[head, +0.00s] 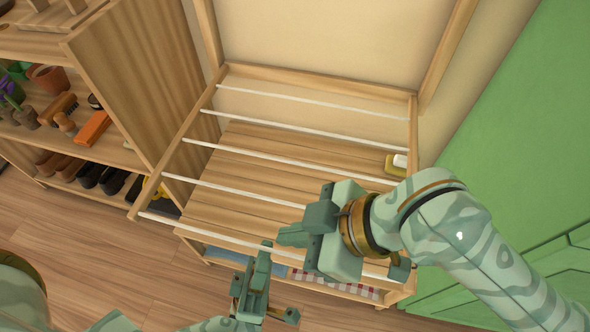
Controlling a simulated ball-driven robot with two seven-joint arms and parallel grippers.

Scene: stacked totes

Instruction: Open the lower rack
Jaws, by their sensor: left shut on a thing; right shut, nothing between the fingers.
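The rack is a pale wooden frame (183,137) with several white rods, standing out from the back wall over a slatted wooden top. Its front rod (205,232) runs across the near end. My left gripper (265,250), low in the middle of the head view, is shut on this front rod. My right gripper (292,236) is shut and empty, just above the near part of the rack. It and its arm hide part of the rods and the right side rail.
The slatted top (265,165) lies below, with a yellow and white item (396,163) at its right edge. A checked cloth (335,284) shows beneath it. A shelf unit (130,90) with shoes and brushes stands left. A green panel (510,150) is right; wooden floor (90,240) lies in front.

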